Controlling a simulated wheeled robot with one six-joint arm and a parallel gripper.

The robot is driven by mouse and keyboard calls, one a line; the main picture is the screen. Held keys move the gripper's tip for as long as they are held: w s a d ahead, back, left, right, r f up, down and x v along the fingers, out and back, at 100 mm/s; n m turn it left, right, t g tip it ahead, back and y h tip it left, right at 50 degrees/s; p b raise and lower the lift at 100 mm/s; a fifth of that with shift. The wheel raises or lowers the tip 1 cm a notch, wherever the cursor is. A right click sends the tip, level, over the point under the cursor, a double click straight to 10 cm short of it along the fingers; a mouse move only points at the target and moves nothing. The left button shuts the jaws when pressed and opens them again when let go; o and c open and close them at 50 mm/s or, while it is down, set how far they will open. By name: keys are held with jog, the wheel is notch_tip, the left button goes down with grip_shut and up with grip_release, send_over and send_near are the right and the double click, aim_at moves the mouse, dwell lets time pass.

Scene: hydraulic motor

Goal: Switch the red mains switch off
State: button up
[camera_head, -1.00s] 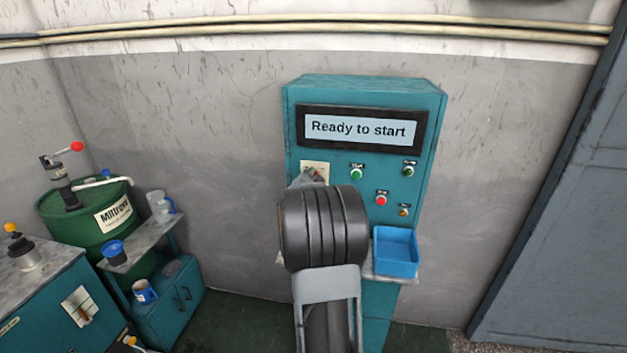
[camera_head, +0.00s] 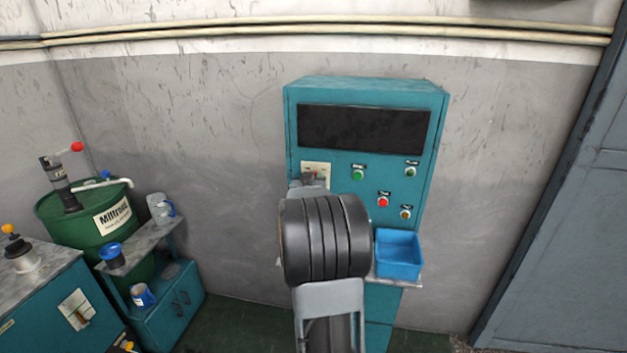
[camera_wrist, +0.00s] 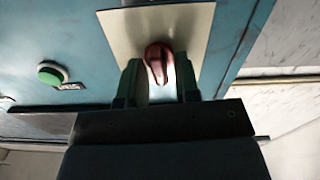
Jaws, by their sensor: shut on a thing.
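The red mains switch (camera_wrist: 155,58) is a rotary knob on a pale plate (camera_wrist: 192,22) in the wrist view. Its handle points along the gap between my fingers. My gripper (camera_wrist: 159,74) is shut on the knob, with one dark finger on each side. In the head view the pale plate (camera_head: 316,168) is at the upper left of the teal control cabinet (camera_head: 368,91), and my gripper (camera_head: 308,183) is against it. My arm hides part of the switch there. The cabinet's display (camera_head: 363,128) is dark and blank.
A blue tray (camera_head: 398,258) sits on a ledge below. A green drum (camera_head: 85,220) and workbenches stand at the left.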

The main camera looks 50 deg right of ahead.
jog(key=shift+f+n+p, duration=0.15)
jog(key=shift+n+p, duration=0.25)
jog(key=shift+n, duration=1.45)
jog(key=shift+f+n+p, duration=0.1)
jog(key=shift+n+p, duration=0.3)
jog(key=shift+n, duration=1.75)
jog(key=o, duration=0.6)
jog(key=shift+r, duration=0.1)
jog(key=shift+a, duration=0.1)
jog(key=b+v, duration=0.2)
jog(key=v, duration=1.1)
jog(key=shift+s+a, duration=0.2)
jog(key=shift+a, duration=0.1)
